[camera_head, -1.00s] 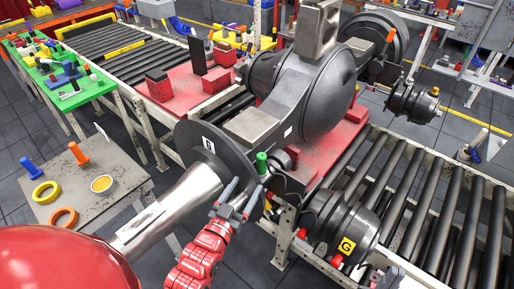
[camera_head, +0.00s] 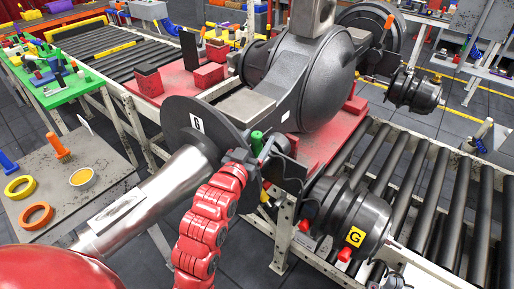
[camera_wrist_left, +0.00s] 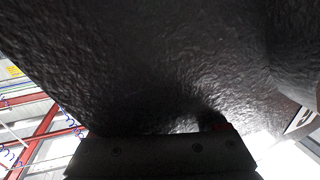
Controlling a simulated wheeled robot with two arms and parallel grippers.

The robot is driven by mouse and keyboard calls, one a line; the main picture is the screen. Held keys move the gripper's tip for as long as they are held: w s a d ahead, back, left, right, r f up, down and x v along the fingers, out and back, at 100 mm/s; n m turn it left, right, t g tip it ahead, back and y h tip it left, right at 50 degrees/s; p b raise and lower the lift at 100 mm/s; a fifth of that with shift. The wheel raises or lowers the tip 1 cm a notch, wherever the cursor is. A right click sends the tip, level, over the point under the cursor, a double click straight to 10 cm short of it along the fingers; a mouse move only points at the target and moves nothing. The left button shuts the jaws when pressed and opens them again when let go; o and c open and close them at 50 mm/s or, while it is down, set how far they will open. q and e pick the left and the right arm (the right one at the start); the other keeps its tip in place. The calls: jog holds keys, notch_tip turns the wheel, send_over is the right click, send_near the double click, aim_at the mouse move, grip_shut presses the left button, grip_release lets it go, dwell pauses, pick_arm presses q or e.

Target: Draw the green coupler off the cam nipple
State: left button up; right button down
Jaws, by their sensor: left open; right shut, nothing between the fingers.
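The green coupler (camera_head: 257,141) is a small upright green cylinder beside the black hub disc (camera_head: 193,121), in the head view. The cam nipple under it cannot be made out. My left gripper (camera_head: 243,157), on the red segmented arm, is open with its fingers just below and left of the coupler. I cannot tell whether the fingers are around it or only beside it. In the left wrist view a dark rough casting (camera_wrist_left: 150,65) fills most of the picture; the coupler does not show there. My right gripper is not in view.
The large black axle housing (camera_head: 320,90) stands on a red pallet (camera_head: 322,150) behind the coupler. A black drum with a yellow G label (camera_head: 350,215) is close on the right. A grey table (camera_head: 105,165) with rings is at left. Rollers (camera_head: 425,190) run right.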

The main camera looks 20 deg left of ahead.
aim_at(259, 133)
pick_arm(q)
jog(key=shift+w+a+r+p, duration=0.1)
jog(key=shift+w+r+p, duration=0.05)
jog(key=shift+w+p, duration=0.3)
jog(key=w+p, duration=0.2)
jog(key=w, duration=0.1)
jog(key=shift+w+f, duration=0.2)
jog(key=shift+w, duration=0.4)
jog(key=shift+f, duration=0.1)
grip_shut()
